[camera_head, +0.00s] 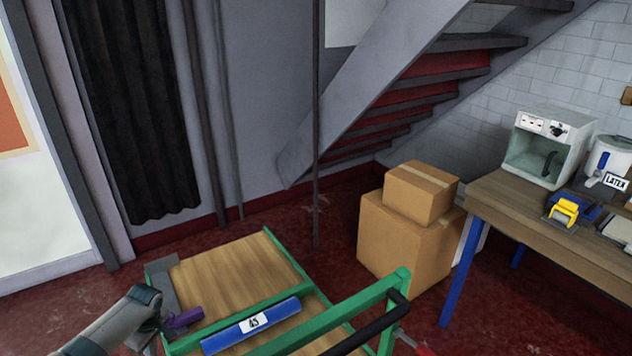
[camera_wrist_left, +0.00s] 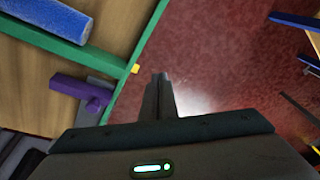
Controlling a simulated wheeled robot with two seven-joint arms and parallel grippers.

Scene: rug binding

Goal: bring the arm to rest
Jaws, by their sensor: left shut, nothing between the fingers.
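My left arm (camera_head: 115,318) comes in at the lower left of the head view, beside a green-framed cart. In the left wrist view my left gripper (camera_wrist_left: 160,78) is shut and empty, its fingertips over the red floor just outside the cart's green edge. A short purple piece (camera_head: 185,319) is at the cart's left side, near my wrist; it also shows in the left wrist view (camera_wrist_left: 82,91), left of the fingers and apart from them. My right gripper is not in view.
The cart has a wooden deck (camera_head: 230,272), a green frame (camera_head: 330,318) and a blue roll (camera_head: 250,326) labelled 45. Cardboard boxes (camera_head: 408,235) stand behind it. A workbench (camera_head: 520,205) with a grey machine (camera_head: 548,147) is at right. Red floor shows between.

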